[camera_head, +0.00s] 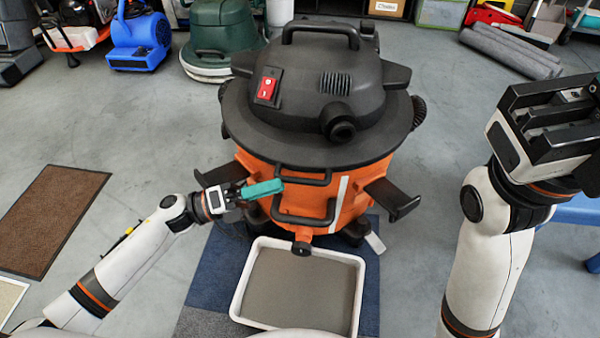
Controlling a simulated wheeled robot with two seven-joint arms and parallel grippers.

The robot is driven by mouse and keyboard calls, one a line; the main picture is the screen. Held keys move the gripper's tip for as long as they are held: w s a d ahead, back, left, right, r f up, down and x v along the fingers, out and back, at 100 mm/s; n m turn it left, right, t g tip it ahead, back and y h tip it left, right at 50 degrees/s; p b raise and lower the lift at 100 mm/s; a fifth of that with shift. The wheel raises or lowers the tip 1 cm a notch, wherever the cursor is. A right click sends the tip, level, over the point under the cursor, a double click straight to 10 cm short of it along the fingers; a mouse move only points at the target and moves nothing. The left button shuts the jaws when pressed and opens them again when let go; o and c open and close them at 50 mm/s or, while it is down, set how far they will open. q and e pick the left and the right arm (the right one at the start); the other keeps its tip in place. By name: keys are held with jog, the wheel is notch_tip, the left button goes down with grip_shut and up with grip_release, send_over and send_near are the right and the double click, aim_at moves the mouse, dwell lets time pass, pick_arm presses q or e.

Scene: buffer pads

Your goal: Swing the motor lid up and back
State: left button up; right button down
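The motor lid (330,85) is the black domed top of an orange wet vacuum (350,190), with a top handle and a red switch. It sits level on the orange drum. Dark flaps stick out at the drum's sides; the right flap (395,199) hangs outward. My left gripper (246,192) is at the drum's front left, below the lid, and looks shut on a teal piece (264,188). Whether the teal piece touches the drum is unclear. My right gripper (545,115) is raised at the right, away from the vacuum; its finger gap is unclear.
A white tray (240,300) with grey contents lies before the vacuum on a blue mat (205,290). A brown mat (45,215) lies at left.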

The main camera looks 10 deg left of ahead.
aim_at(299, 178)
pick_arm(q)
jog(key=b+x, duration=0.1)
jog(key=x, duration=0.5)
jog(key=shift+d+b, duration=0.1)
jog(key=shift+b, duration=0.25)
jog(key=shift+c, duration=0.3)
grip_shut()
